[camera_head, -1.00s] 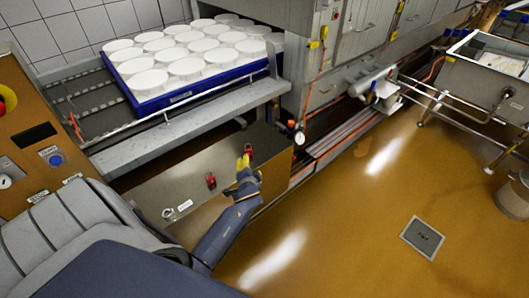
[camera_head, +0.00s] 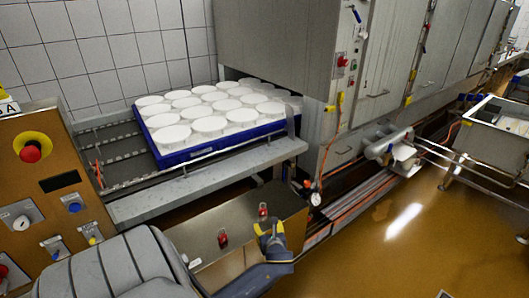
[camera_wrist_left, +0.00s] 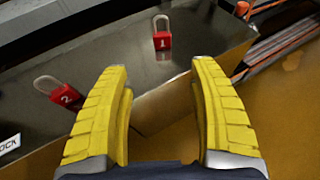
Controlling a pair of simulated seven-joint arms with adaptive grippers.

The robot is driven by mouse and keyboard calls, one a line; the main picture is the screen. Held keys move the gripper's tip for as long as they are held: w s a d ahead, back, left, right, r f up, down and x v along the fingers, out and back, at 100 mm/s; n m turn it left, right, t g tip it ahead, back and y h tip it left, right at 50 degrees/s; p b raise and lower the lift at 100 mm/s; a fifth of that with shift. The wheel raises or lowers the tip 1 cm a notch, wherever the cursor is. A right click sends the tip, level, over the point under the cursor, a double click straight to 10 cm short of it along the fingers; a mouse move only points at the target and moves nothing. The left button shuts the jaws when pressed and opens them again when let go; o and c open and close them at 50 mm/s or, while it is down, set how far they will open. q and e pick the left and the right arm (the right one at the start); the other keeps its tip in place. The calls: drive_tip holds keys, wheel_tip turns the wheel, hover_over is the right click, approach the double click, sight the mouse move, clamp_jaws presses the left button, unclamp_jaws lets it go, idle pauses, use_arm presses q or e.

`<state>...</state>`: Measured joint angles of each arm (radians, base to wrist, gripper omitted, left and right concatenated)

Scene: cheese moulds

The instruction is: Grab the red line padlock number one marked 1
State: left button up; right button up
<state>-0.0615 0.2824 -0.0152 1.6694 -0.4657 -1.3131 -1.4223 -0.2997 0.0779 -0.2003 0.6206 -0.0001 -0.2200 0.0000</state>
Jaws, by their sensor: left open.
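The red padlock marked 1 (camera_wrist_left: 162,40) lies on the steel surface (camera_wrist_left: 200,65), ahead of and between my left fingers in the left wrist view. In the head view the same padlock (camera_head: 263,209) lies near the far right end of the steel surface. A second red padlock, marked 2 (camera_wrist_left: 62,94), lies to the left in the wrist view, and it also shows in the head view (camera_head: 223,238). My left gripper (camera_head: 270,228) is open and empty, just short of padlock 1 and apart from it. The right gripper is out of view.
A blue tray (camera_head: 228,145) of white moulds stands on a conveyor behind the steel surface. A control panel (camera_head: 45,180) with a red button is at the left. Orange hoses and pipes run along the right end. Open floor (camera_head: 375,245) lies to the right.

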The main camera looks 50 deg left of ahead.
sight(263, 210)
use_arm(q)
drive_tip(key=x, duration=1.2)
drive_tip(key=shift+f, duration=0.1)
drive_tip(key=shift+w+x, duration=0.2)
drive_tip(key=shift+x, duration=2.35)
drive_tip(key=shift+c, duration=0.3)
clamp_jaws()
